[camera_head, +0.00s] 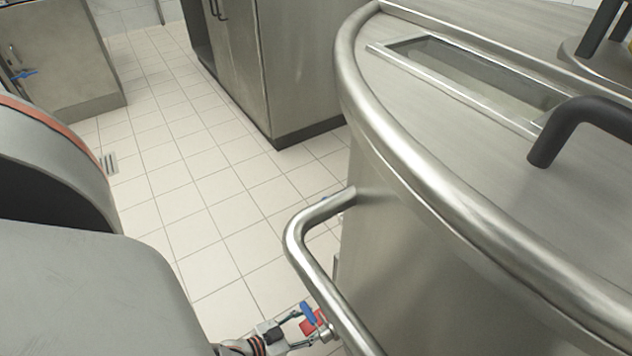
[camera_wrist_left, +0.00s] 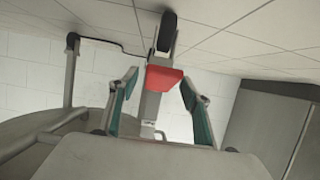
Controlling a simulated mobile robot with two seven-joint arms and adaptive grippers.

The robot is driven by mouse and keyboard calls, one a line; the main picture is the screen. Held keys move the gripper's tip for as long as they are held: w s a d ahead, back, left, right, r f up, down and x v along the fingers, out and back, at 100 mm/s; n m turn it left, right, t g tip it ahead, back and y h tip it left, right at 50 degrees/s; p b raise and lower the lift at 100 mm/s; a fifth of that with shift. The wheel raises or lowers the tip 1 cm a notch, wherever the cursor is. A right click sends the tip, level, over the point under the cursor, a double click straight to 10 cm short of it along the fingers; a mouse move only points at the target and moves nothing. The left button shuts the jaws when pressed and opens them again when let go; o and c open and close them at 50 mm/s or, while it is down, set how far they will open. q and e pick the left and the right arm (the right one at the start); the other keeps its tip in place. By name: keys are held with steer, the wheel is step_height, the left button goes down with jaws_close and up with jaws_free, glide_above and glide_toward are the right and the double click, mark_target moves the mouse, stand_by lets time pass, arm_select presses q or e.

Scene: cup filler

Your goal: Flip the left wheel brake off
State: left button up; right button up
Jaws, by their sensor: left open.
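The red brake tab (camera_wrist_left: 165,79) sits at the wheel bracket, beside the dark caster wheel (camera_wrist_left: 167,31) in the left wrist view. In the head view the red tab (camera_head: 312,322) shows low, by the steel handle of the cart. My left gripper (camera_head: 312,326) is open there, close to the tab. In the left wrist view its two fingers with teal pads stand on either side of the tab, apart from each other. The tab appears between or just beyond the fingertips; I cannot tell whether they touch it. The wheel is hidden in the head view. My right gripper is not in view.
The steel vessel (camera_head: 400,250) fills the right side, with a bent tube handle (camera_head: 300,240) jutting out just above my left gripper. A steel cabinet (camera_head: 270,60) stands behind. Another cabinet (camera_head: 60,50) is at the far left. The tiled floor (camera_head: 200,180) between is clear.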

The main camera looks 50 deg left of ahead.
arm_select(q)
steer(key=shift+w+f, duration=0.15)
steer(key=shift+w, duration=0.35)
jaws_close()
